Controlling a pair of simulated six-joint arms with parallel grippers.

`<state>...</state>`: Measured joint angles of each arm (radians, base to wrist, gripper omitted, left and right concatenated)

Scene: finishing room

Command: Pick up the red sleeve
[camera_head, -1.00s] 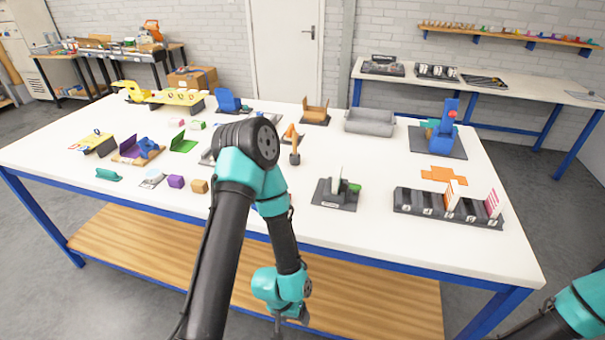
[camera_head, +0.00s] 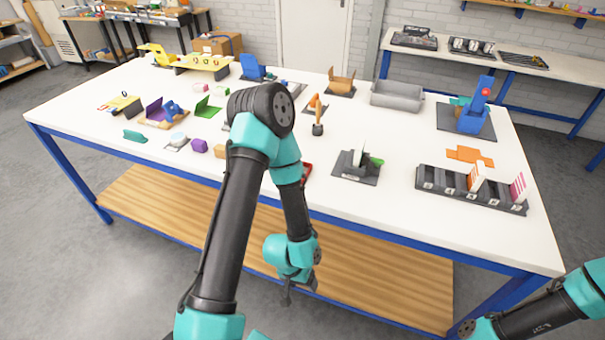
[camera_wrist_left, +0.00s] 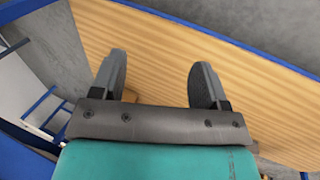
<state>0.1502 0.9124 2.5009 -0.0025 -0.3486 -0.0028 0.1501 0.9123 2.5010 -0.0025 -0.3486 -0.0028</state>
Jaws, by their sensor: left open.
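A small red piece (camera_head: 307,171), perhaps the red sleeve, shows at the near edge of the white table, mostly hidden behind my left arm. My left gripper (camera_head: 298,290) hangs below the tabletop level in front of the table, well apart from the red piece. In the left wrist view the left gripper (camera_wrist_left: 160,82) is open, with nothing between its two fingers. My right arm shows at the lower right, but its gripper is not in view.
The white table (camera_head: 90,112) holds many small parts. A grey holder with a green part (camera_head: 357,167) and a slotted black rack (camera_head: 470,190) stand to the right of the red piece. A wooden shelf (camera_head: 385,270) lies under the tabletop, near my left gripper.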

